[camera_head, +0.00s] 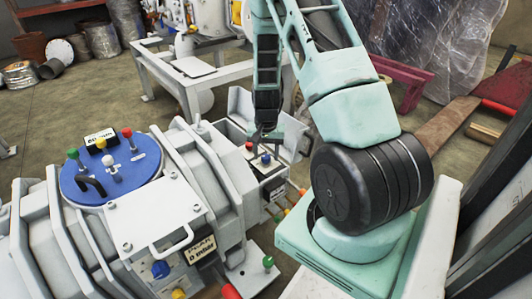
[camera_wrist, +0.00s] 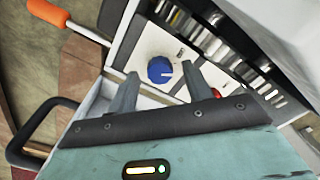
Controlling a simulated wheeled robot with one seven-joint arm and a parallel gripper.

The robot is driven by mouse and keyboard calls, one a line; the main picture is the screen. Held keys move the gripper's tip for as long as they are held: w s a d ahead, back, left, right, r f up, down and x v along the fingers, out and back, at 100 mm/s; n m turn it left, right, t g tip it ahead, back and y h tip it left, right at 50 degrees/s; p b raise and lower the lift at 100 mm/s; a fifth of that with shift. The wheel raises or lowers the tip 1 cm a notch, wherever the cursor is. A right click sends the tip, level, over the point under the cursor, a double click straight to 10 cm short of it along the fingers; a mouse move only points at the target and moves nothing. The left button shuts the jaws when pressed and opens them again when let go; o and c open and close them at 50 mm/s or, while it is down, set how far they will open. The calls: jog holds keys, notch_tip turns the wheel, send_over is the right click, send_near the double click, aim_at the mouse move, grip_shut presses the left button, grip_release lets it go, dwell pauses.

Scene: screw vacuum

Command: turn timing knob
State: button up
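The blue timing knob (camera_wrist: 160,70) sits on a white panel (camera_wrist: 150,45) in the wrist view, with a pale pointer mark on it. My gripper (camera_wrist: 160,84) has its two fingers apart, one on each side of the knob as seen by the wrist camera. I cannot tell how far the fingertips are from the panel, and nothing is held between them. In the head view my gripper (camera_head: 265,138) hangs over the control box, where the blue knob (camera_head: 266,159) shows just below it. A red knob (camera_wrist: 215,93) is partly hidden behind the right finger.
A red knob (camera_head: 249,146) also shows beside my gripper in the head view. An orange-handled lever (camera_wrist: 48,12) and a black handle (camera_wrist: 40,130) lie left in the wrist view. The large grey machine (camera_head: 210,170) with a blue disc (camera_head: 112,172) stands left of the box.

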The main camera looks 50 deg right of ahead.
aim_at(266, 156)
notch_tip(266, 156, up, 17)
jog(key=p, duration=0.6)
jog(key=shift+r+p, duration=0.2)
jog(key=shift+p, duration=0.2)
jog(key=a+r+n+y, duration=0.1)
jog(key=a+r+n, duration=0.25)
jog(key=a, duration=0.85)
jog(key=a+r+n, duration=0.3)
jog(key=a+n, duration=0.2)
jog(key=a, duration=0.7)
jog(key=s+a+r+n, duration=0.3)
jog(key=s+a+n, duration=0.3)
jog(key=s+a, duration=0.3)
jog(key=s+a+r+n, duration=0.2)
jog(key=s+a+n, duration=0.3)
jog(key=s+a, duration=0.35)
notch_tip(266, 156, up, 30)
jog(key=p, duration=3)
jog(key=shift+w+d, duration=0.15)
jog(key=shift+d, duration=0.15)
